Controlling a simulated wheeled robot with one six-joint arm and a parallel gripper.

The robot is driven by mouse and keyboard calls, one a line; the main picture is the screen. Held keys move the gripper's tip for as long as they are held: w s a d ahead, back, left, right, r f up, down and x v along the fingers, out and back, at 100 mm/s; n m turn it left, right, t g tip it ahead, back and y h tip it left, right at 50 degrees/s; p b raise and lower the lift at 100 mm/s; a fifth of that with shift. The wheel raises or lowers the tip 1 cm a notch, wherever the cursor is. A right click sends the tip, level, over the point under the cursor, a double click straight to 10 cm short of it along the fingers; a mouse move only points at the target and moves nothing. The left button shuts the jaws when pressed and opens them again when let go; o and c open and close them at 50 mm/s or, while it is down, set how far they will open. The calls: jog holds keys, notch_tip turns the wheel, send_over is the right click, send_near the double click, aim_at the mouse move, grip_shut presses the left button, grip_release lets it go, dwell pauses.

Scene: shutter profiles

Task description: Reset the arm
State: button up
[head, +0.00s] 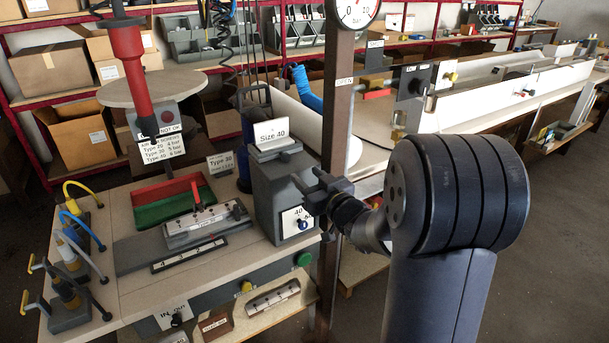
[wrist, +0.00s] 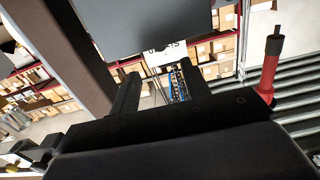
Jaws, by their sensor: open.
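My gripper (head: 322,190) is at the right side of the grey "Size 40" block (head: 268,195) on the workbench in the head view. In the wrist view its two fingers (wrist: 158,88) stand apart with nothing seen held between them. A grey surface with a white label (wrist: 165,54) lies just beyond the fingertips there. I cannot tell in the head view whether the fingers touch the block. My dark arm rises at the right of the head view and bends down to the gripper.
A brown post (head: 335,120) with a pressure gauge (head: 357,10) stands close behind my gripper. A red tool (head: 130,60) hangs over the bench at left. The bench also holds a metal fixture (head: 205,222), a red and green tray (head: 150,212) and coloured hoses (head: 75,225). Open floor lies at right.

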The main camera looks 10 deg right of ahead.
aim_at(287, 157)
jog(key=p+x, duration=0.2)
jog(key=x, duration=0.8)
jog(key=shift+w, duration=0.1)
jog(key=shift+s+d+p, duration=0.15)
jog(key=shift+s+p, duration=0.2)
jog(key=shift+s, duration=0.05)
jog(key=shift+s+f, duration=0.1)
jog(key=shift+s, duration=0.1)
